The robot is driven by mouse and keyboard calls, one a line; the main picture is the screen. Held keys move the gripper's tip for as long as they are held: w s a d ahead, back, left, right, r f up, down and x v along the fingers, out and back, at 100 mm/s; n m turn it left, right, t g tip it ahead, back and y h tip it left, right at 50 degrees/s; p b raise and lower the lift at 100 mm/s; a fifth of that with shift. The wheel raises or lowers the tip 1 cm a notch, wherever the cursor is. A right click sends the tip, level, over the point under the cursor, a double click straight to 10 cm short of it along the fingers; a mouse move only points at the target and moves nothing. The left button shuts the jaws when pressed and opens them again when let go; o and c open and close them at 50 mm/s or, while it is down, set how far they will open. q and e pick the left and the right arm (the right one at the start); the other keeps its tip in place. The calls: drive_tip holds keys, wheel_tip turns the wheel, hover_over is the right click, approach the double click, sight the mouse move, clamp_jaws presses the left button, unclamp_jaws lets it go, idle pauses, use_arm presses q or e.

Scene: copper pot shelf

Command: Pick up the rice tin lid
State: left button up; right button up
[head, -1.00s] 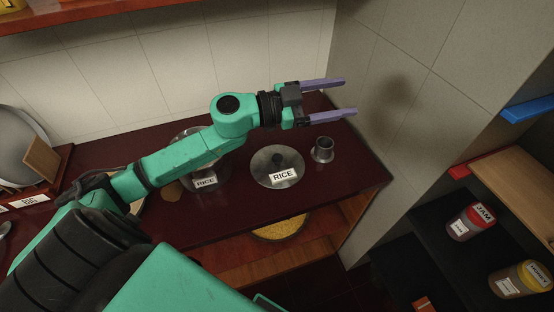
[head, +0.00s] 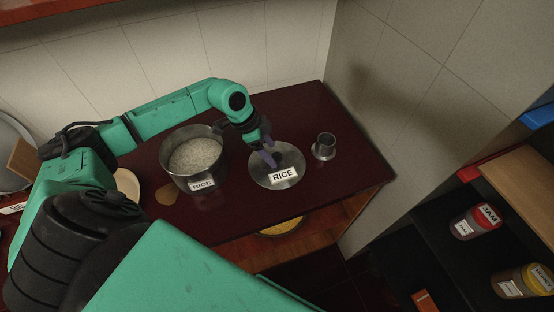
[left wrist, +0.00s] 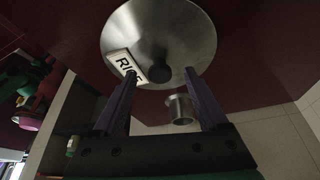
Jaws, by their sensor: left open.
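The rice tin lid (head: 289,160) is a round, shiny metal disc with a white RICE label, lying on the dark red counter. In the left wrist view the lid (left wrist: 178,28) shows its dark knob (left wrist: 159,73). My left gripper (head: 270,158) points down over the left part of the lid and hides its knob in the head view. In the left wrist view the left gripper (left wrist: 158,84) is open, with the knob between the fingertips. Contact cannot be told. The open rice tin (head: 204,183), full of rice, stands left of the lid. My right gripper is not in view.
A small metal cup (head: 324,147) stands just right of the lid. A tiled wall (head: 400,90) rises behind and to the right. A lower shelf holds a yellow-filled container (head: 281,229). Jars (head: 476,221) stand on a dark shelf at right.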

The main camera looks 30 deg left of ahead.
sight(291, 162)
use_arm(q)
drive_tip(key=shift+x, duration=1.15)
drive_tip(key=shift+d, duration=0.15)
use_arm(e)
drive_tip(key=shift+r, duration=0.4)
use_arm(q)
clamp_jaws()
